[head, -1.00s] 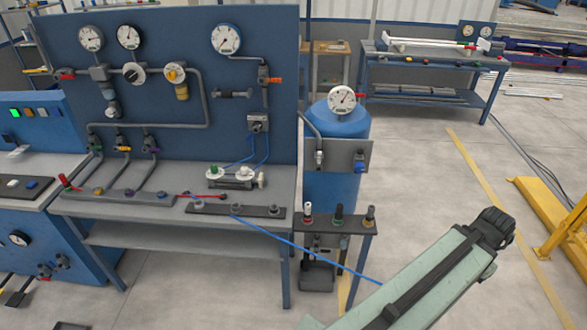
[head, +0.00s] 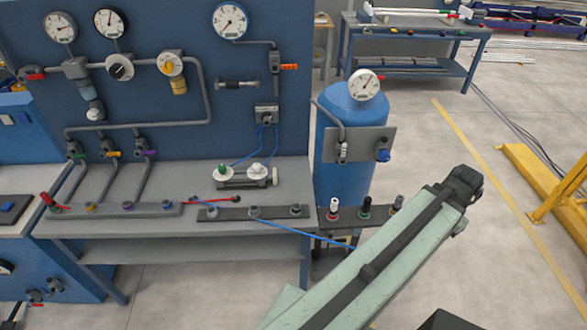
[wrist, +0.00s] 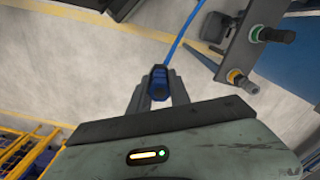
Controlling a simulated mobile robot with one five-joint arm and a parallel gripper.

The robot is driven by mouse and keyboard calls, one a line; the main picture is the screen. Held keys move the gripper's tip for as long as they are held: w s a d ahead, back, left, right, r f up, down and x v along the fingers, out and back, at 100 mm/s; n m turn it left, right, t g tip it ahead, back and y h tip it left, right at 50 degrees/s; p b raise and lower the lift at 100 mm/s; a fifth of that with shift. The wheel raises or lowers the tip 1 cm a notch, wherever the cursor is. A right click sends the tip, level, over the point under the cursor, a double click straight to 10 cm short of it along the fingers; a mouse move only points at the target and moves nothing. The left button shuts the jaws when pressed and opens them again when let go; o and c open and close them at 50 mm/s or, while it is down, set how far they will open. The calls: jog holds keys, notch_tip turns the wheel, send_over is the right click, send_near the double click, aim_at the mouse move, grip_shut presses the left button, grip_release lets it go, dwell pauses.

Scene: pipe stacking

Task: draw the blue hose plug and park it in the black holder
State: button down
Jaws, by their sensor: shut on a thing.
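In the wrist view, my gripper (wrist: 158,84) is shut on the blue hose plug (wrist: 160,76), with a grey finger on either side. The blue hose (wrist: 182,40) leads up and away from it. The gripper and plug are hidden there. A small dark stand (head: 345,221) beside the bench carries red, green and dark fittings. I cannot tell whether the strip or a fitting is the black holder.
The stand's edge and two fittings, one with a green ring (wrist: 235,76), show at the wrist view's upper right, apart from the plug. A blue tank (head: 343,165) stands behind the stand. A yellow frame (head: 545,190) is at the right. Floor between is clear.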

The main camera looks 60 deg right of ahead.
jog(key=shift+w+d, duration=0.1)
jog(key=shift+w, duration=0.05)
jog(key=w+d+r+n+p, duration=0.1)
jog(key=w+d+n, duration=0.25)
jog(key=w, duration=1.15)
jog(key=w+a+r+n+p, duration=0.1)
jog(key=w+a+n, duration=0.15)
jog(key=w, duration=1.35)
jog(key=w+a+r+n+p, duration=0.2)
jog(key=w+n, duration=0.1)
jog(key=w, duration=1.3)
notch_tip(320, 180, down, 10)
jog(key=b, duration=0.9)
jog(key=shift+s+b, duration=0.3)
jog(key=shift+b, duration=0.1)
jog(key=shift+s+r, duration=0.1)
jog(key=shift+r, duration=0.05)
jog(key=shift+f+b, duration=0.5)
jog(key=shift+f, duration=0.05)
